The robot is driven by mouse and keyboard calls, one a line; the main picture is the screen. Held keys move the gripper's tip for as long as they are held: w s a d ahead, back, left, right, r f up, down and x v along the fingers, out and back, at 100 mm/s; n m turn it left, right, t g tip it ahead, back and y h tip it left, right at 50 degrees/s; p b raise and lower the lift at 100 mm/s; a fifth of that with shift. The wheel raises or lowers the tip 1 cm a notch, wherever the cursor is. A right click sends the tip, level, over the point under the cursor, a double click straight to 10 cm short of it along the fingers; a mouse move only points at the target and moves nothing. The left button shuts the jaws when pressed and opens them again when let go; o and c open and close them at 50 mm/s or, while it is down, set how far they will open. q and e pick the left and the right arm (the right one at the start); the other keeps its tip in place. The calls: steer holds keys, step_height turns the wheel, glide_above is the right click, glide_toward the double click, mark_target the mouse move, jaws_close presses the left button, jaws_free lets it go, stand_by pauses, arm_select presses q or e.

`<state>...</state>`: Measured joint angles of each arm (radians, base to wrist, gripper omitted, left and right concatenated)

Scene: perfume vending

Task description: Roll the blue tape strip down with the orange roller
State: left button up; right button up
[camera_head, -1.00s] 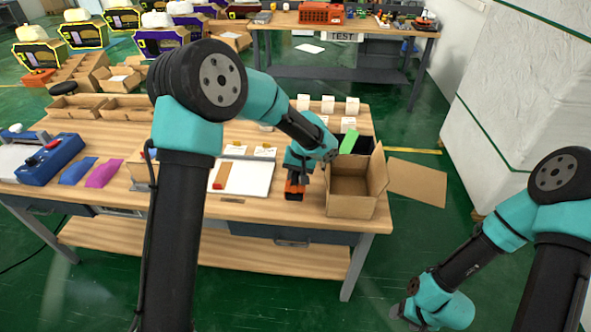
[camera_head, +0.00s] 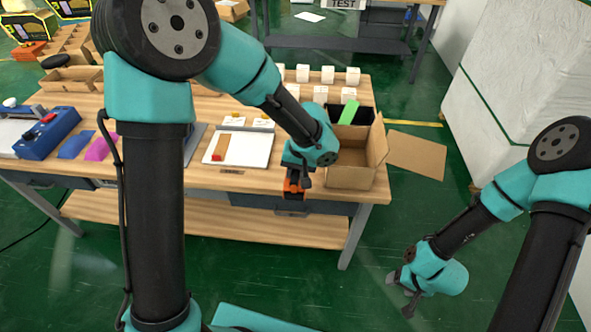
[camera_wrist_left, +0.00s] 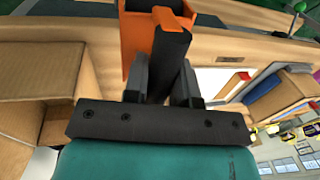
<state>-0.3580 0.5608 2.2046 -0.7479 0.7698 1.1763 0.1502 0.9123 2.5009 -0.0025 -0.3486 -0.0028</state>
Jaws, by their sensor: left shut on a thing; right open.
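The orange roller (camera_head: 293,187) shows below my left wrist at the table's front edge. It also shows in the left wrist view, with its orange part (camera_wrist_left: 134,40) beyond the fingers and a black part between them. My left gripper (camera_wrist_left: 165,75) is shut on the roller. A flat blue strip (camera_head: 75,145) lies on the table at the left, beside a magenta one; I cannot tell whether it is the tape. My right gripper (camera_head: 402,290) is open and empty over the green floor, right of the table.
An open cardboard box (camera_head: 350,175) stands right of my left gripper. A white board (camera_head: 250,149) with a brown, red-ended strip lies left of it. A blue device (camera_head: 48,132) stands at the table's left. Several white boxes (camera_head: 327,75) stand at the back.

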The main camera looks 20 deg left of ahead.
arm_select(q)
steer(key=w+a+r, duration=0.3)
steer(key=w+a, duration=0.5)
steer(key=a, duration=0.5)
steer(key=w+a+r, duration=0.3)
steer(key=w+a, duration=0.6)
steer(key=a, duration=0.3)
steer(key=s+a+r, duration=0.1)
steer(key=a+r, duration=0.2)
steer(key=a, duration=0.7)
steer(key=s+a+r, duration=0.2)
steer(key=a, duration=0.9)
steer(key=s+a+r, duration=0.2)
steer(key=a+r, duration=0.1)
steer(key=a, duration=0.8)
steer(key=shift+r, duration=0.35)
steer(key=shift+f, duration=0.1)
steer(key=shift+f, duration=2.8)
steer(key=shift+d+f, duration=0.1)
steer(key=shift+f, duration=0.6)
